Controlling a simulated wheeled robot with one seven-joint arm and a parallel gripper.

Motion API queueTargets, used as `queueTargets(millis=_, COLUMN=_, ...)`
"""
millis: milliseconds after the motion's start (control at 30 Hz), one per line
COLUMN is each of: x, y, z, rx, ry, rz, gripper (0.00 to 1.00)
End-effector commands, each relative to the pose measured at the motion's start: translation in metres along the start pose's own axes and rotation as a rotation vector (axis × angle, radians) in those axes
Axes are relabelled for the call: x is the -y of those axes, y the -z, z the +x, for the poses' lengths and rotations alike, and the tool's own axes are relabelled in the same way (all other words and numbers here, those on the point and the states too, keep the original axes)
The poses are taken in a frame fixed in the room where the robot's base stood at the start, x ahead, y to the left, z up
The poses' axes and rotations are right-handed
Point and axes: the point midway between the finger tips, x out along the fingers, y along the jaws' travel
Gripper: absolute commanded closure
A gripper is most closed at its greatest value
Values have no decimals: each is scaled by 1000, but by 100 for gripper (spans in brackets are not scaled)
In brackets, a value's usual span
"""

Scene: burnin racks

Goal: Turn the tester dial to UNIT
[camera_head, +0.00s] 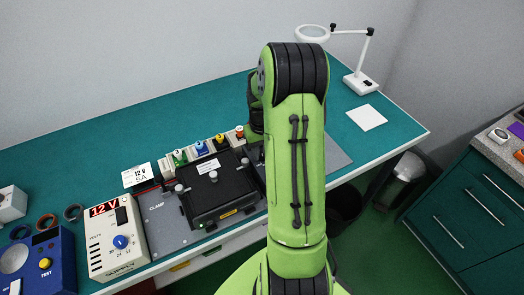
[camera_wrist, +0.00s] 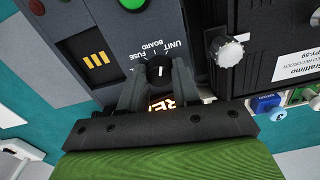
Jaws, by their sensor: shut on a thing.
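The tester (camera_wrist: 88,22) is a dark grey panel in the upper left of the wrist view, with a green button (camera_wrist: 132,4) and yellow bars (camera_wrist: 96,60). Its dial (camera_wrist: 160,72) is a dark knob with a white pointer line. White labels UNIT, FUSE and BOARD are printed around its far side. The pointer points roughly toward the labels; I cannot tell exactly which one it meets. My gripper (camera_wrist: 157,82) has its two fingers on either side of the dial and is shut on it. In the head view my arm hides the gripper and the dial.
A black recorder unit (camera_wrist: 265,45) with a silver knob (camera_wrist: 228,53) stands close to the right of my fingers. In the head view, a supply box (camera_head: 118,240), a blue tester box (camera_head: 42,262) and a lamp (camera_head: 362,80) stand on the teal bench (camera_head: 395,128).

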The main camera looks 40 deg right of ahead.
Motion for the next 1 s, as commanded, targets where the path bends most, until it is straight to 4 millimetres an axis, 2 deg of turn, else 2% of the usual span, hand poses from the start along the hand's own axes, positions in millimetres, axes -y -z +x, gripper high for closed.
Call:
queueTargets(millis=200, x=0, y=1, z=0, rx=-2, ry=-1, rz=156, gripper=99)
queueTargets(millis=500, x=0, y=1, z=-1, rx=-3, ry=0, rz=295, gripper=99)
queueTargets(millis=1000, x=0, y=1, z=-1, rx=-3, ry=-1, rz=336, gripper=99)
